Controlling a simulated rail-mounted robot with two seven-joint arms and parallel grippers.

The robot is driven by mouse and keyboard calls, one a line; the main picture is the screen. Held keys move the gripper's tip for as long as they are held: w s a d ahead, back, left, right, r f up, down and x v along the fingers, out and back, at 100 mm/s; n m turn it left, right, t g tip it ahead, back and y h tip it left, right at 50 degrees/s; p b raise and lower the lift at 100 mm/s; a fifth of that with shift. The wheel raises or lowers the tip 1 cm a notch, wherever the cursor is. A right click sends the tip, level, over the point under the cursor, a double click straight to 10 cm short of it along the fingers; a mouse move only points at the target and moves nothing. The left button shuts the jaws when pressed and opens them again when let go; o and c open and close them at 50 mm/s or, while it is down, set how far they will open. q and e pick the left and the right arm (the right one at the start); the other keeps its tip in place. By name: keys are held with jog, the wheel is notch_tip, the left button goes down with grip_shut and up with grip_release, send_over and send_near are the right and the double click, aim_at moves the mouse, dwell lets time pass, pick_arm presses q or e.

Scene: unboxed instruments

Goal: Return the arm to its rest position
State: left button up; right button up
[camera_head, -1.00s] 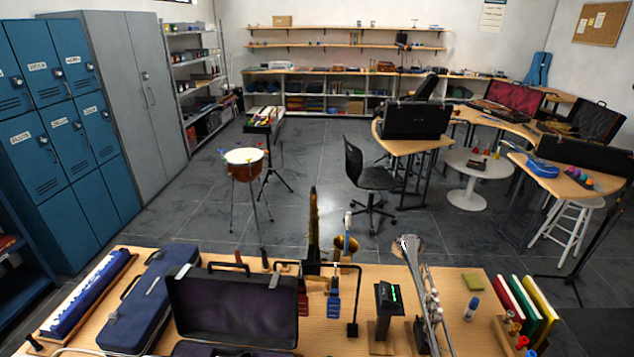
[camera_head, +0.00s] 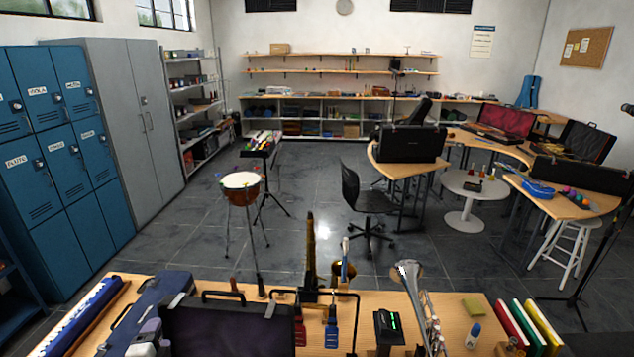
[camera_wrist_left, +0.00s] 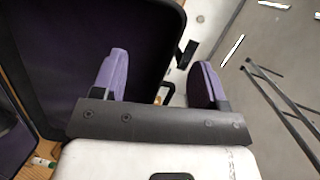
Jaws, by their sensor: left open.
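My left gripper (camera_head: 150,326) shows at the lower left of the head view, low in the picture in front of the blue instrument case (camera_head: 162,295) and left of the open black case (camera_head: 230,328). In the left wrist view, the two purple fingers of my left gripper (camera_wrist_left: 160,80) stand wide apart, with nothing held between them. The open case's dark purple lining (camera_wrist_left: 85,60) fills the left of that view. My right gripper is in neither view.
The wooden workbench (camera_head: 455,305) holds a keyboard (camera_head: 90,312), a trumpet (camera_head: 420,300) and colored books (camera_head: 530,325). A drum (camera_head: 241,188) and a black chair (camera_head: 362,200) stand beyond. Grey floor lies open between.

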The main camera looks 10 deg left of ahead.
pick_arm(q)
jog(key=s+d+r+n+g+y, duration=0.2)
jog(key=s+d+r+n+y, duration=0.15)
jog(key=d, duration=0.25)
jog(key=s+d+f+n+g+h, duration=0.2)
jog(key=s+d+n+g+h, duration=0.35)
jog(key=s+d, duration=0.95)
jog(key=s+d+f+n+g+h, duration=0.15)
jog(key=s+f, duration=0.25)
jog(key=s, duration=0.4)
jog(key=s+f+n+g, duration=0.1)
jog(key=s+f+g, duration=0.1)
jog(key=s+f, duration=0.35)
jog(key=s+d+f+n+g+h, duration=0.1)
jog(key=s+f+g, duration=0.15)
jog(key=s, duration=0.65)
notch_tip(320, 180, up, 24)
jog(key=t+p, duration=0.1)
jog(key=p, duration=2.3)
jog(key=shift+w+a+r+p, duration=0.15)
jog(key=shift+a+p, duration=0.1)
jog(key=shift+p, duration=0.15)
jog(key=shift+m, duration=0.25)
